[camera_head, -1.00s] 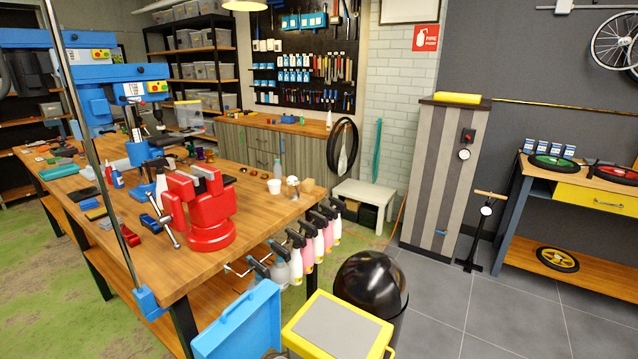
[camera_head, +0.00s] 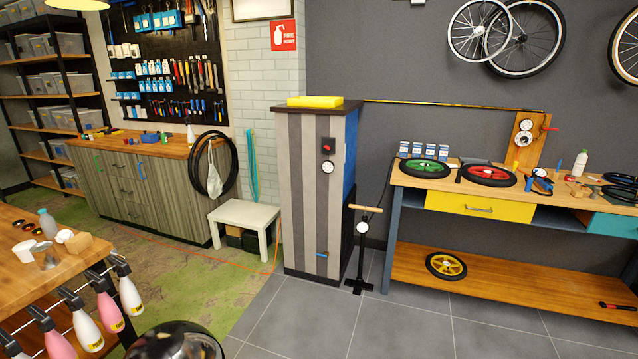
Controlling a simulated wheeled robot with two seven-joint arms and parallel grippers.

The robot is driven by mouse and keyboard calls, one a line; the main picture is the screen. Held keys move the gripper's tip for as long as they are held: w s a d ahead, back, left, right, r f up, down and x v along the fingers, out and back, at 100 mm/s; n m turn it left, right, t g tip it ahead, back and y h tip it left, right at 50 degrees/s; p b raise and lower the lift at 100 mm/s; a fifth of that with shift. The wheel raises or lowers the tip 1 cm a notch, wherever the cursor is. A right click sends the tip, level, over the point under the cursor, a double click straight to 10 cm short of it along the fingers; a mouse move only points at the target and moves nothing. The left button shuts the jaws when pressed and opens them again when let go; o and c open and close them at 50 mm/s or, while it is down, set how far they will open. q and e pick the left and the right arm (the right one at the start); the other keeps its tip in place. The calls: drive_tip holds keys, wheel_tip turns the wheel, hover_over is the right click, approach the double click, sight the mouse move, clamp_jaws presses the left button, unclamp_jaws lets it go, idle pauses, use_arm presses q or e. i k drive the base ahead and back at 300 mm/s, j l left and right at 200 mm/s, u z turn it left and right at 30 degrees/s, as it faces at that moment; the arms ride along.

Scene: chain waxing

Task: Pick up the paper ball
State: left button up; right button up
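I cannot make out a paper ball for certain. A small white rounded thing (camera_head: 64,236) lies on the wooden workbench (camera_head: 20,221) at the left edge, but it is too small to tell what it is. Beside it are a white cup (camera_head: 24,251), a shiny metal piece (camera_head: 47,262) and a wooden block (camera_head: 78,243). Neither of my grippers is in view.
Spray bottles (camera_head: 85,323) hang along the workbench side. A black domed bin (camera_head: 178,342) stands at the bottom. A white stool (camera_head: 243,215), a striped cabinet (camera_head: 300,200), a floor pump (camera_head: 362,245) and a wheel bench (camera_head: 430,267) stand beyond. Grey floor (camera_head: 300,325) is clear.

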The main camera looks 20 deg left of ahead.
sight(62, 235)
drive_tip(key=i+u, duration=0.2)
drive_tip(key=i, duration=0.4)
drive_tip(key=i+u, duration=0.15)
drive_tip(key=i, duration=0.5)
drive_tip(key=i+l+u, duration=0.2)
drive_tip(key=i, duration=0.4)
drive_tip(key=i+l+u, duration=0.15)
drive_tip(key=i, duration=0.45)
drive_tip(key=i+j+u, duration=0.25)
drive_tip(key=u, duration=0.25)
drive_tip(key=i+j+u, duration=0.1)
drive_tip(key=i+u, duration=0.6)
drive_tip(key=u, duration=0.25)
drive_tip(key=i+l+u, duration=0.15)
drive_tip(key=i+u, duration=0.2)
drive_tip(key=u, duration=0.15)
drive_tip(key=i+l+u, duration=0.25)
drive_tip(key=u, duration=0.2)
